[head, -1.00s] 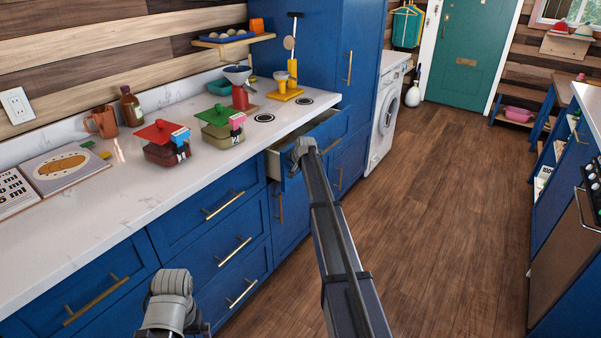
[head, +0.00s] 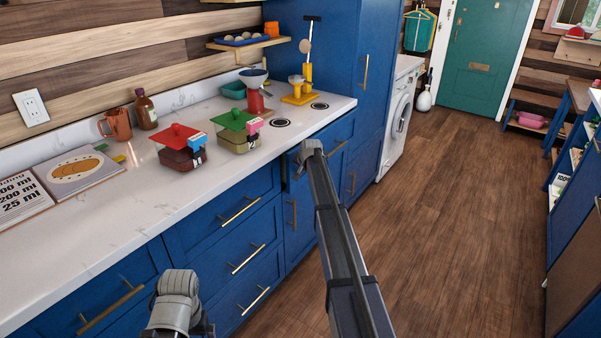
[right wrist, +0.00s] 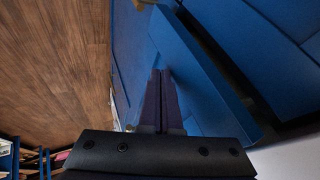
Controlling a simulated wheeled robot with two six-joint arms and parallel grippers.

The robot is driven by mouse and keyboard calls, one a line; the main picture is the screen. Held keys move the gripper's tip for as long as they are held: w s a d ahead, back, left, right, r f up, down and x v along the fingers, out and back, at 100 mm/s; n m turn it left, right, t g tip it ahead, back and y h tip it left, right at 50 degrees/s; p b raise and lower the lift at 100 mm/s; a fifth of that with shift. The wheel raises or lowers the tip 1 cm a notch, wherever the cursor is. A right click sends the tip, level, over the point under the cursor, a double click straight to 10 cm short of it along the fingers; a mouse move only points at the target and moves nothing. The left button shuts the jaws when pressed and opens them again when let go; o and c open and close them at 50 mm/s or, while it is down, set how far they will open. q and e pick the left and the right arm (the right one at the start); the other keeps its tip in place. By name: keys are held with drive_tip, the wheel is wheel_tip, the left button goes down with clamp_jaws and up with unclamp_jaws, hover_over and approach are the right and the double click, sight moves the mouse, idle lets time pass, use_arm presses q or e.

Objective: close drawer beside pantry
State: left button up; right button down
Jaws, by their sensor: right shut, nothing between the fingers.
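The blue drawer (head: 336,136) beside the tall blue pantry cabinet (head: 339,75) is pushed nearly in under the white counter. In the right wrist view its front panel (right wrist: 195,70) still stands proud of the cabinet, with a dark gap along its counter-side edge. My right gripper (right wrist: 160,73) is shut and empty, its fingertips at the drawer front. They look in contact, but I cannot be sure. In the head view my right arm hides these fingers and part of the drawer front. Of my left arm only a grey link shows at the bottom; its fingers are out of sight.
The white counter (head: 130,210) above holds two lidded containers, a red-based funnel (head: 254,95), a mug (head: 117,124), a bottle and an open book. Other blue drawers with brass handles run to the left. The wooden floor (head: 450,220) to the right is clear.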

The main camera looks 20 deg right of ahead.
use_arm(q)
wheel_tip(320, 180, up, 8)
drive_tip(key=d+p, duration=0.1)
drive_tip(key=p, duration=0.7)
drive_tip(key=shift+s+d, duration=0.15)
drive_tip(key=shift+s, duration=0.05)
use_arm(e)
drive_tip(key=s+d+r, duration=0.1)
drive_tip(key=s+r, duration=0.7)
drive_tip(key=s, duration=0.1)
drive_tip(key=shift+s, duration=0.25)
